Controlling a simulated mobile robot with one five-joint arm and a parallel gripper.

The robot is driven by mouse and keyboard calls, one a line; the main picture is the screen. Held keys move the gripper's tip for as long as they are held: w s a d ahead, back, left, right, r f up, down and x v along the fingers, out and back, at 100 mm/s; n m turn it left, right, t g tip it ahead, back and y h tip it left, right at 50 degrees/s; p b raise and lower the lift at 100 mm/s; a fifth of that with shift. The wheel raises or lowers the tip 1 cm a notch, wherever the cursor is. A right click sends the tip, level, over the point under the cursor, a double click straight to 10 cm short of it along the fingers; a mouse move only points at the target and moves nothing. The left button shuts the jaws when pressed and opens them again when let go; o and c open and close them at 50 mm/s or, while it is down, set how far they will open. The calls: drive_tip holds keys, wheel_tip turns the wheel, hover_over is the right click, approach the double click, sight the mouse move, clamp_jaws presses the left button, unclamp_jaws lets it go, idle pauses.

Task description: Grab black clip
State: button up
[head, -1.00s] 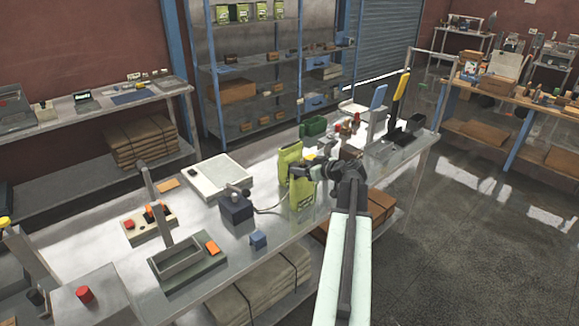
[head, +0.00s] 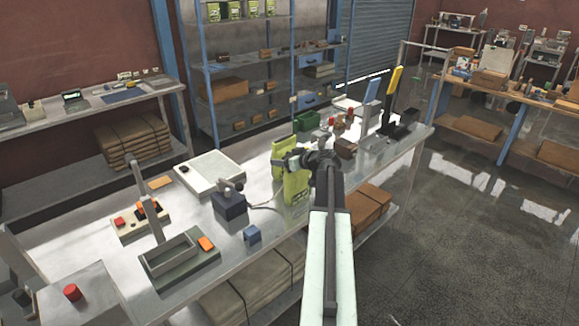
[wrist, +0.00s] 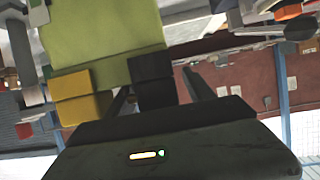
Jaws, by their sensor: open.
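The black clip (wrist: 152,68) shows in the wrist view as a dark block at the lower edge of a yellow-green bag (wrist: 105,28). A yellow clip (wrist: 84,84) sits beside it on the left. My gripper (wrist: 158,88) is open, with one dark finger on each side of the black clip. I cannot tell whether either finger touches it. In the head view my gripper (head: 296,160) is in front of the upright green bag (head: 295,186) on the steel table. There the black clip is hidden or too small to tell.
The steel table (head: 110,255) holds a white flat device (head: 209,172), a dark blue box (head: 229,205) and a small blue cube (head: 252,234). Behind the bag are a green bin (head: 307,120) and upright blue and yellow items. Open floor (head: 440,250) lies to the right.

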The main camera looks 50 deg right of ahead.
drive_tip(key=shift+s, duration=0.1)
drive_tip(key=shift+c, duration=1)
clamp_jaws()
